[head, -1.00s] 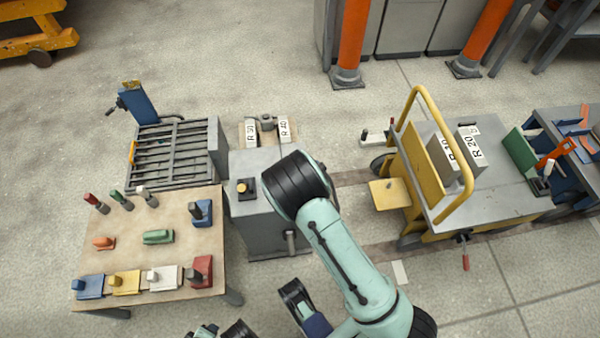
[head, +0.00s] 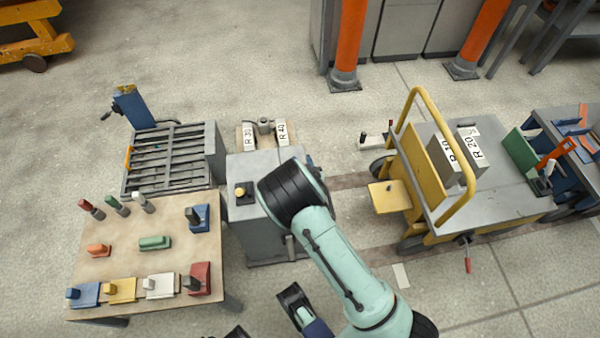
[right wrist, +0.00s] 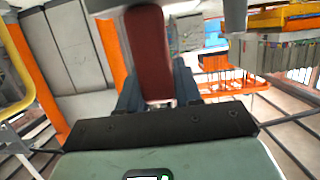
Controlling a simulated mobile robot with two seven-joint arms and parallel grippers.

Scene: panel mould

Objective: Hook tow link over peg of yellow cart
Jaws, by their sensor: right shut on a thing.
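The yellow cart (head: 428,180) stands right of centre in the head view, with a tall yellow handle. A low yellow plate (head: 388,196) juts from its left side, with a small dark peg (head: 389,186) upright on it. My right gripper (right wrist: 158,88) is shut on a dark red bar (right wrist: 149,50) in the right wrist view; I cannot tell whether this is part of the tow link. In the head view my right arm covers part of the grey block (head: 268,232), and I cannot make out the gripper's fingers.
A wooden table (head: 125,225) with several coloured blocks stands at the left. A slatted grey rack (head: 168,165) is behind it. Orange posts (head: 347,50) stand at the back. Bare floor lies between the grey block and the cart.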

